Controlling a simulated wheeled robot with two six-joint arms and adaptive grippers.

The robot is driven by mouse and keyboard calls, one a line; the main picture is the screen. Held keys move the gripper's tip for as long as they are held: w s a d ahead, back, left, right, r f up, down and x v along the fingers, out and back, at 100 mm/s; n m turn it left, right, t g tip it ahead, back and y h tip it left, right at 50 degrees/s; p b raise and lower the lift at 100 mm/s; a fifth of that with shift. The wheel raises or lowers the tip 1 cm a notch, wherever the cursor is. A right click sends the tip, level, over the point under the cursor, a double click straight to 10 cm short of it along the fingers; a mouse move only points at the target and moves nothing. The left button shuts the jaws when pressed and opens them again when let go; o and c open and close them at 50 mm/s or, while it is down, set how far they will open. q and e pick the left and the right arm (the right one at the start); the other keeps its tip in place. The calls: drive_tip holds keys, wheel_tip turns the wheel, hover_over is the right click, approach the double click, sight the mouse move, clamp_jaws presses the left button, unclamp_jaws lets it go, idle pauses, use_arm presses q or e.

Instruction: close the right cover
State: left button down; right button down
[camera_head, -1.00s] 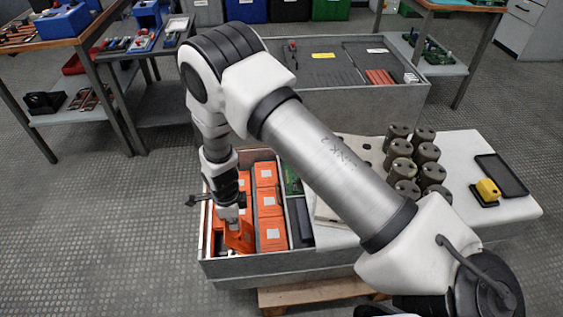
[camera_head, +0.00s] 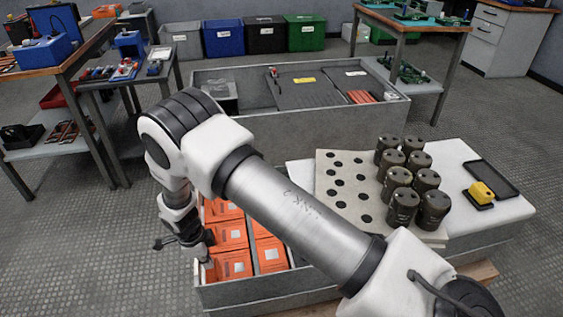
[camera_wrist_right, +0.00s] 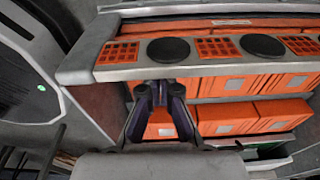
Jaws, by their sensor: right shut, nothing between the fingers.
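No part is clearly recognisable as the right cover. The open grey case (camera_head: 240,297) in front of me holds rows of orange boxes (camera_head: 230,265), and a flat white top (camera_head: 508,208) lies to its right. My right gripper (camera_head: 207,258) is at the case's left wall, beside the orange boxes, partly hidden by its own wrist. In the right wrist view its dark fingers (camera_wrist_right: 163,90) are shut and empty, close to a grey rail (camera_wrist_right: 120,73) with orange grilles and black discs. Whether they touch it I cannot tell. My left gripper is not in view.
Another grey case (camera_head: 330,127) with dark panels stands behind. My forearm hides part of the near case.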

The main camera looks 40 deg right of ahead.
drive_tip(key=shift+f, duration=0.2)
drive_tip(key=shift+w+r, duration=0.1)
drive_tip(key=shift+r, duration=0.05)
idle(0.3)
drive_tip(key=r, duration=0.4)
drive_tip(key=a+r, duration=0.1)
drive_tip(key=r, duration=0.6)
drive_tip(key=shift+w+a+r, duration=0.35)
drive_tip(key=shift+w+a, duration=0.05)
drive_tip(key=shift+f, duration=0.1)
